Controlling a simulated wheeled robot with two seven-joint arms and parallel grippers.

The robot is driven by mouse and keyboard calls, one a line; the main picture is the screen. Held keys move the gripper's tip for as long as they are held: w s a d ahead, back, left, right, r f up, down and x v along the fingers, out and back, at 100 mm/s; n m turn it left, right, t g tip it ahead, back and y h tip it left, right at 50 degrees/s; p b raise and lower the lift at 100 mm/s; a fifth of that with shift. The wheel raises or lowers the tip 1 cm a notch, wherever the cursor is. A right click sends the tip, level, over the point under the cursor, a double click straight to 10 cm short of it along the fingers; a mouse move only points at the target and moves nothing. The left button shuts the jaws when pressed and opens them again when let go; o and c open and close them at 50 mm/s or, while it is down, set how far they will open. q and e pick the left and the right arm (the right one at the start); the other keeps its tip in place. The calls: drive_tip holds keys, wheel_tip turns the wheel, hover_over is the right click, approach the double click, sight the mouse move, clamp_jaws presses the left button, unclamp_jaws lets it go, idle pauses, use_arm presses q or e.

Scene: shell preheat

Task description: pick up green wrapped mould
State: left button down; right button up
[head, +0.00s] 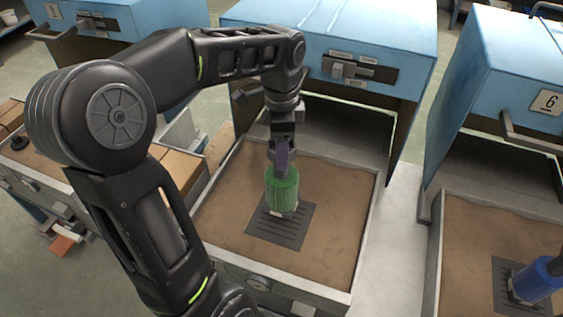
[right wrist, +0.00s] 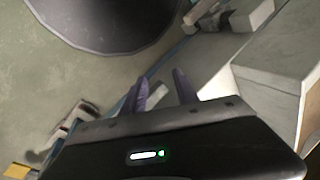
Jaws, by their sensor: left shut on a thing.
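The green wrapped mould (head: 281,188) stands upright above a dark slotted plate (head: 282,226) in the middle sand tray (head: 361,236). I cannot tell whether its pale base touches the plate. My left gripper (head: 281,165) comes down from above and is shut on the mould's top. The fingers hide part of the top. My right gripper (right wrist: 160,92) shows in the right wrist view with its two purple fingers apart and nothing seen between them. It points at the floor area, away from the mould.
A blue wrapped mould (head: 537,280) lies tilted over another slotted plate in the right sand tray. Blue oven housings (head: 380,27) stand behind the trays, with an open cavity behind the middle one. Brown blocks (head: 180,168) sit at the left. A pale gap separates the trays.

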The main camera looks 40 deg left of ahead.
use_arm(q)
drive_tip(key=shift+r, duration=1.4)
